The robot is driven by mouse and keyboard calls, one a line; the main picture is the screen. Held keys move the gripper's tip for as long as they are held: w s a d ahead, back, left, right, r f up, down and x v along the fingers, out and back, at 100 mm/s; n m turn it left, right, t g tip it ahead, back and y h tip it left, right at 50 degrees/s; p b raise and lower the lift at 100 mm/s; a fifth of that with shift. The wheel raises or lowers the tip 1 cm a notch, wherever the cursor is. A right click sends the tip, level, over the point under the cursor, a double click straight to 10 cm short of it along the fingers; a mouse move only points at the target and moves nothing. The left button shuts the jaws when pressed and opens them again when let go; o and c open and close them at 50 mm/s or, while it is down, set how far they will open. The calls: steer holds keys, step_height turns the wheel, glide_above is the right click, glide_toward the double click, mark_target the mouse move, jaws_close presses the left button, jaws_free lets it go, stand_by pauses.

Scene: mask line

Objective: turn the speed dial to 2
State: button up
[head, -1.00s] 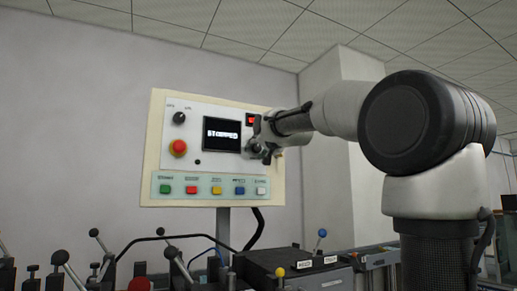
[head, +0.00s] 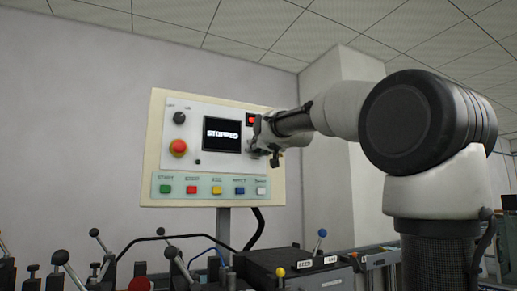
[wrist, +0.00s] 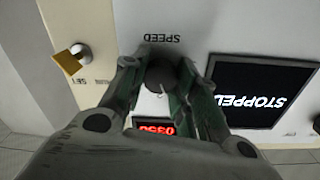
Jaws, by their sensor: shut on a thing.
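The control panel (head: 153,150) is a cream board on a post, with a screen (head: 222,135) reading STOPPED. In the wrist view, which shows the panel upside down, the speed dial (wrist: 161,76) is a dark round knob beside the printed word SPEED. My gripper (wrist: 160,82) has its two fingers on either side of the dial and is shut on it. A pale pointer line shows on the knob, but I cannot read any scale numbers. In the head view my gripper (head: 260,143) is at the panel's right side and hides the dial.
A red digital display (wrist: 154,127) sits close to the dial. A key switch with a yellow tag (wrist: 70,60) is nearby. The panel also carries a red emergency button (head: 178,148), a black selector knob (head: 179,118) and a row of coloured buttons (head: 213,190). Machinery with levers stands below.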

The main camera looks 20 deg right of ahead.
steer(key=n, duration=0.5)
steer(key=shift+n, duration=0.3)
stand_by(0.4)
steer(key=o, duration=1)
steer(key=shift+s, duration=0.1)
steer(key=s, duration=1.1)
steer(key=shift+s+f, duration=0.2)
steer(key=shift+s, duration=0.2)
